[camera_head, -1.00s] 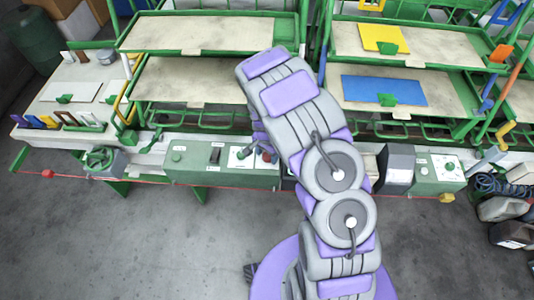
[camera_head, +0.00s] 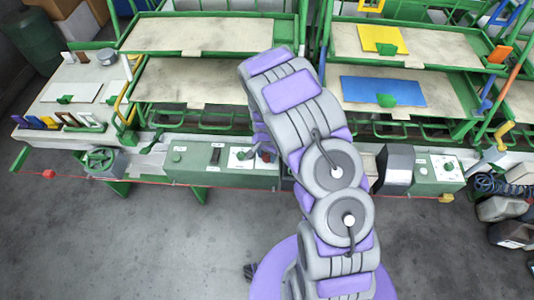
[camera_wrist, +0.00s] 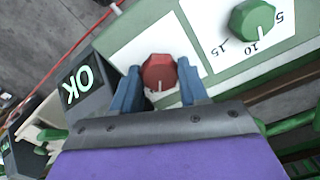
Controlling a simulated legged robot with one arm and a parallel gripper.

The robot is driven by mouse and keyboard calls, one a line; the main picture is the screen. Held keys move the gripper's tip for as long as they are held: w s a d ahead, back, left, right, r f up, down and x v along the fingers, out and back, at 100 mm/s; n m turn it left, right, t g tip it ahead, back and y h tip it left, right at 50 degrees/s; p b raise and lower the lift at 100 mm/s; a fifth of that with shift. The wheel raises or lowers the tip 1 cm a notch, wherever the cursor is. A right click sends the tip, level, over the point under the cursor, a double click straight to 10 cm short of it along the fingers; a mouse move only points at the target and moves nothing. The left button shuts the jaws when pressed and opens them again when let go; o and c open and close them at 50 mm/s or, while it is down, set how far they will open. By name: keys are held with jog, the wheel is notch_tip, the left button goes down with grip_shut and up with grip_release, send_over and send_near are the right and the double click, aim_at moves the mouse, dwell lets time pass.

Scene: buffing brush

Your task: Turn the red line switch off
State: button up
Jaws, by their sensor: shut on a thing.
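The red line switch is a red rotary knob (camera_wrist: 159,72) on a white plate in the wrist view. A pale mark on it points towards the bottom of that view. My gripper (camera_wrist: 159,68) has its two blue fingers on either side of the knob and is shut on it. In the head view the knob (camera_head: 266,157) is a small red spot at the right end of the green control box (camera_head: 190,168), partly hidden by my arm and gripper.
A green dial (camera_wrist: 252,20) with numbers is beside the red knob. A dark box marked OK (camera_wrist: 84,82) is on the other side. Green racks with trays (camera_head: 205,34) stand behind the control boxes. A red line (camera_head: 140,181) runs along the front; the floor before it is clear.

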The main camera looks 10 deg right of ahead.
jog(key=n+p, duration=0.1)
jog(key=n, duration=0.3)
jog(key=n+p, duration=0.1)
jog(key=n, duration=0.3)
jog(key=shift+r, duration=0.1)
jog(key=n+p, duration=0.1)
jog(key=n, duration=0.3)
jog(key=shift+w+n, duration=0.1)
jog(key=shift+n, duration=0.2)
jog(key=shift+d+n+p, duration=0.1)
jog(key=shift+n+p, duration=0.5)
jog(key=shift+n, duration=1.2)
jog(key=o, duration=1.1)
jog(key=shift+c, duration=0.2)
